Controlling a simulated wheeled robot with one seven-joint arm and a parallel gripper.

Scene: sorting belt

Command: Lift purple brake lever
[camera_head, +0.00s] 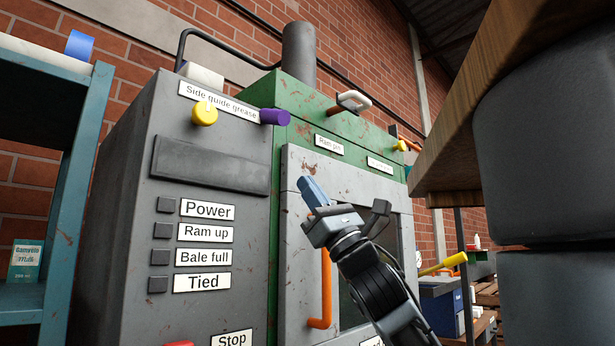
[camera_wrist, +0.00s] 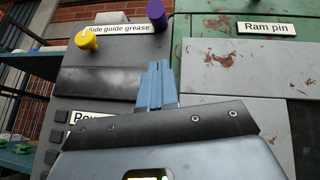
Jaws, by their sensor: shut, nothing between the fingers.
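The purple brake lever (camera_head: 274,117) sticks out at the upper right corner of the grey control cabinet, beside the "Side guide grease" label. In the wrist view its purple end (camera_wrist: 156,12) shows at the top, above my fingers. My gripper (camera_head: 311,188) is shut, with its blue fingers together and nothing between them. It is below and to the right of the lever in the head view, in front of the grey door, and apart from the lever.
A yellow knob (camera_head: 204,113) sits left of the lever. An orange handle (camera_head: 322,290) is on the door below my gripper. A white-ended handle (camera_head: 353,101) stands on the green top. A wooden board (camera_head: 480,110) overhangs at the right. A teal shelf (camera_head: 70,190) stands left.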

